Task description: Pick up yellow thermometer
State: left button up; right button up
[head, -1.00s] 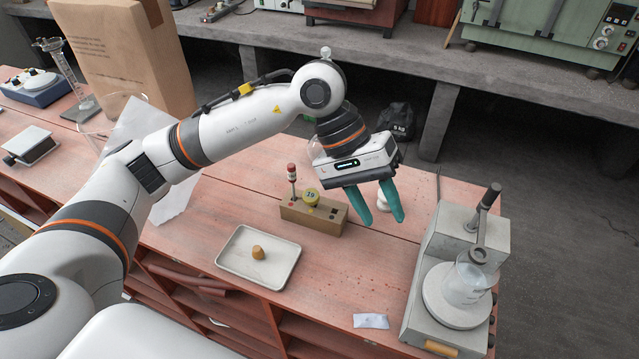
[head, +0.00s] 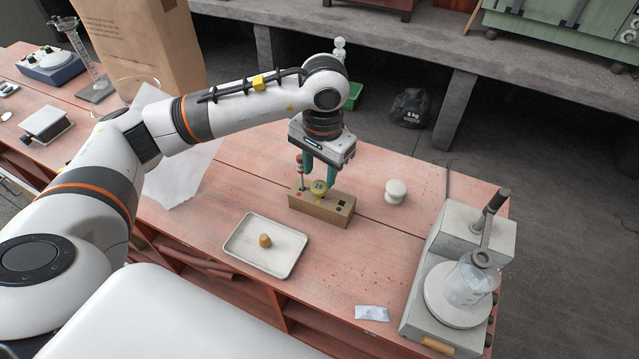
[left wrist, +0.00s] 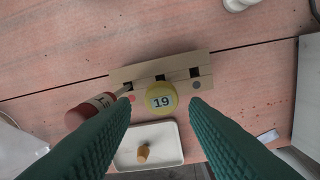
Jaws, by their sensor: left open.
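The yellow thermometer (head: 319,187) has a round yellow top marked 19 and stands in a tan wooden block (head: 335,209). In the left wrist view its yellow top (left wrist: 161,99) lies between my fingertips, with space on both sides; its stem is hidden below the top. A red-topped thermometer (head: 299,160) stands at the block's left end, and in the left wrist view its red body (left wrist: 88,111) is close to the left finger, partly hidden by it. My left gripper (head: 319,178) is open, pointing down above the block. My right gripper is out of view.
A white tray (head: 240,255) holding a small cork-coloured piece (head: 265,240) lies in front of the block. A white round object (head: 396,191) stands to the right. Open bench lies between.

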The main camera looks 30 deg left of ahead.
aim_at(319, 186)
pick_arm(q)
jog(key=shift+f+p, duration=0.5)
jog(key=shift+f, duration=1.4)
jog(key=c, duration=0.7)
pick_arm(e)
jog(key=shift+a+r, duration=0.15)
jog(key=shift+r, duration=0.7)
pick_arm(q)
jog(key=shift+r, duration=0.1)
